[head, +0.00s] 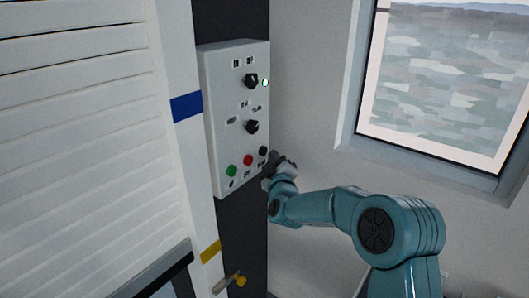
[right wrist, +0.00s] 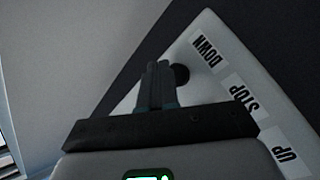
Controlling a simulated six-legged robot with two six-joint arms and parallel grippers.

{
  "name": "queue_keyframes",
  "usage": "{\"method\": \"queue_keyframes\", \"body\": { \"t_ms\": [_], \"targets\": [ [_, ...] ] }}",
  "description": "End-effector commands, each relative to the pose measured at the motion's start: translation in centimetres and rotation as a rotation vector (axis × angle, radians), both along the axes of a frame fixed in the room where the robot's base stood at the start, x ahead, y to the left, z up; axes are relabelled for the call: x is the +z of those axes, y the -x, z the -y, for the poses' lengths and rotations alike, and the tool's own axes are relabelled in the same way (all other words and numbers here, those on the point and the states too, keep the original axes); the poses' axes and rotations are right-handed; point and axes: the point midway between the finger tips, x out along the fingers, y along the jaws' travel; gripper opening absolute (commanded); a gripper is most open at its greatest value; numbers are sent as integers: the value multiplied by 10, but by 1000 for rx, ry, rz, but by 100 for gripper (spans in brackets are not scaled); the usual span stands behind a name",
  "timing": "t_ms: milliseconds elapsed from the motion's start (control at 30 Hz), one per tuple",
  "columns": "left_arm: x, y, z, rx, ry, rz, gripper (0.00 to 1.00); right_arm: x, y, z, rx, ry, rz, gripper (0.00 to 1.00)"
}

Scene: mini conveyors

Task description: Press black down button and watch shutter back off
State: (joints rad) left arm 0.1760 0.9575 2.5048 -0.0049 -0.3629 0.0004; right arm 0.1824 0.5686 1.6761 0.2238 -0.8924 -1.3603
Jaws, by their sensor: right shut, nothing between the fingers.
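A white control box (head: 225,130) hangs on a dark post. Low on it are a green button (head: 232,171), a red button (head: 248,160) and the black down button (head: 263,151). The black button (right wrist: 181,74) also shows in the right wrist view, beside the DOWN label (right wrist: 206,52). My right gripper (head: 273,163) is shut and empty, close beside the black button in the head view. Its fingers (right wrist: 158,70) appear just left of the button in the wrist view; I cannot tell whether they touch it. The white slatted shutter (head: 75,130) fills the left side. My left gripper is out of view.
Two black rotary knobs (head: 251,81) (head: 251,126) and a small white lamp (head: 265,83) are higher on the box. A brass-coloured handle (head: 236,280) sticks out below. A window (head: 445,75) is at the right. Plain wall lies between box and window.

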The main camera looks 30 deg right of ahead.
Motion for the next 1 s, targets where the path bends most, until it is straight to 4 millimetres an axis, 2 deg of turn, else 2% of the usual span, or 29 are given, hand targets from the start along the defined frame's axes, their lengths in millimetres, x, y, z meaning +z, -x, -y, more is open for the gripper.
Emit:
{"method": "queue_keyframes", "body": {
  "t_ms": [1000],
  "targets": [
    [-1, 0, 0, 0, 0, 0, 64, 0, -10, -4, 1, 0, -1, 0]
  ]
}}
